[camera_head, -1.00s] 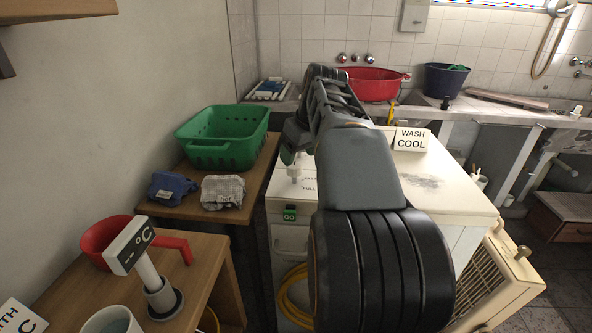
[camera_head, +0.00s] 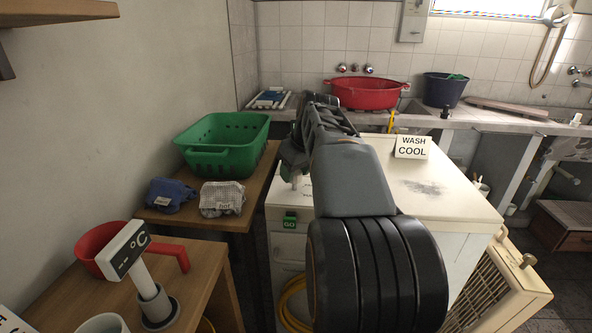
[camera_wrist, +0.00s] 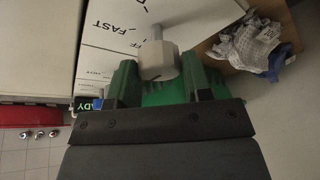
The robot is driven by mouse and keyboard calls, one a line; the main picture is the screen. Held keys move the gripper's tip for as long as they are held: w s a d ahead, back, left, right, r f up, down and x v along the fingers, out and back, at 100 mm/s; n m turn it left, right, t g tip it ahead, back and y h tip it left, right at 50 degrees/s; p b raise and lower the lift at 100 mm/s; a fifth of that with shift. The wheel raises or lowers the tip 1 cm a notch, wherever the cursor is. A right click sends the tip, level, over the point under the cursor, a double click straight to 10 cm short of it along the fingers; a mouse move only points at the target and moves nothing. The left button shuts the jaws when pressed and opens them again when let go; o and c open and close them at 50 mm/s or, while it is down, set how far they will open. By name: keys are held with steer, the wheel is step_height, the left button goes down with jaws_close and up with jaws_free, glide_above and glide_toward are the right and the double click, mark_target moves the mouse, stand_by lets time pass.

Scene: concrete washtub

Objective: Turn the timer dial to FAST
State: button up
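The timer dial (camera_wrist: 158,60) is a pale grey knob with a dark mark on its lower edge, on a white panel with black lettering. The word FAST (camera_wrist: 130,20) is printed beside it in the wrist view; other lettering is partly cut off or covered. My gripper (camera_wrist: 158,68) is open. Its two green fingers stand on either side of the dial, with a visible gap on each side. In the head view my gripper (camera_head: 291,166) is over the front left corner of the white machine (camera_head: 455,190), and the arm hides most of the panel.
A green basket (camera_head: 222,160) and folded cloths (camera_head: 222,198) sit on the wooden table left of the machine. A "WASH COOL" sign (camera_head: 412,147) stands on the machine top. A red pan (camera_head: 85,245) and a °C display (camera_head: 127,250) are at lower left.

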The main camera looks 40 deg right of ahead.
steer(key=c, duration=0.5)
steer(key=shift+m, duration=0.3)
steer(key=m+h+p, duration=0.1)
steer(key=m, duration=0.1)
steer(key=m+h+p, duration=0.1)
steer(key=m+p, duration=0.1)
steer(key=shift+a+r+m, duration=0.15)
steer(key=shift+m, duration=0.25)
steer(key=m+p, duration=0.1)
steer(key=m, duration=0.1)
steer(key=m+g+h+p, duration=0.1)
steer(key=m, duration=0.2)
steer(key=shift+g+h, duration=0.3)
steer(key=shift+m, duration=0.3)
steer(key=o, duration=0.9)
steer(key=shift+o, duration=0.2)
